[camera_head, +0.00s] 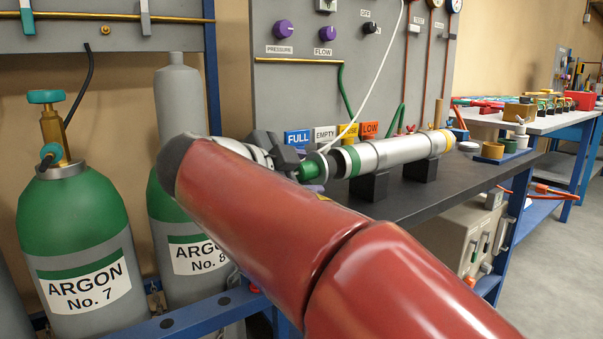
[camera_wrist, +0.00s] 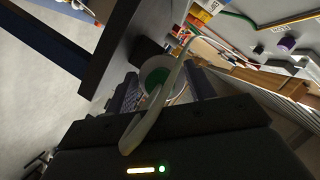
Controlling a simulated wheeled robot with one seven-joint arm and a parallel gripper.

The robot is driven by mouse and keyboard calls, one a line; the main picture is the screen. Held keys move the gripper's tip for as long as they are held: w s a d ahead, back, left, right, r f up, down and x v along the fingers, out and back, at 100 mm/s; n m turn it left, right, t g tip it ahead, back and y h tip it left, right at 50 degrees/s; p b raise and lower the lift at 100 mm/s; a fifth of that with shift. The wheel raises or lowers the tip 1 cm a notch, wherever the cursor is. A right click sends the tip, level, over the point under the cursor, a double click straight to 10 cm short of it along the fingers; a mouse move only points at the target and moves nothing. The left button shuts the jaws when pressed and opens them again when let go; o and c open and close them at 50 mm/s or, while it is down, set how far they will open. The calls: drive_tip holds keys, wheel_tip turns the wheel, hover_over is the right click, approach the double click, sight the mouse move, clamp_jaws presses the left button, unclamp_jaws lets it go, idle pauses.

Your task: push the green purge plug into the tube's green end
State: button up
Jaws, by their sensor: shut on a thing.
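The silver tube (camera_head: 395,151) lies level on two black blocks on the dark bench, with its green end (camera_head: 352,161) to the left and a yellow band at the right. My gripper (camera_head: 296,160) is at the left of the tube, shut on the green purge plug (camera_head: 311,169). The plug faces the green end, roughly in line with it; I cannot tell whether they touch. My red arm hides part of the gripper. In the wrist view, a green and pale round face (camera_wrist: 157,80) shows between the fingers, partly covered by a white hose (camera_wrist: 160,98).
A grey panel (camera_head: 285,85) with knobs stands behind the tube, with small coloured signs (camera_head: 325,134) near its foot. Argon cylinders (camera_head: 75,225) stand at the left. The dark bench top (camera_head: 410,195) is clear in front of the tube.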

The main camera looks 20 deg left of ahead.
sight(316, 168)
drive_tip(key=shift+w+d, duration=0.15)
drive_tip(key=shift+w+d+b, duration=0.5)
drive_tip(key=shift+w+d, duration=0.25)
drive_tip(key=shift+w, duration=0.1)
drive_tip(key=shift+w+d, duration=0.1)
drive_tip(key=shift+w, duration=0.05)
drive_tip(key=shift+w+d+b, duration=0.3)
drive_tip(key=shift+b, duration=0.15)
idle(0.3)
drive_tip(key=o, duration=1.2)
drive_tip(key=shift+c, duration=0.2)
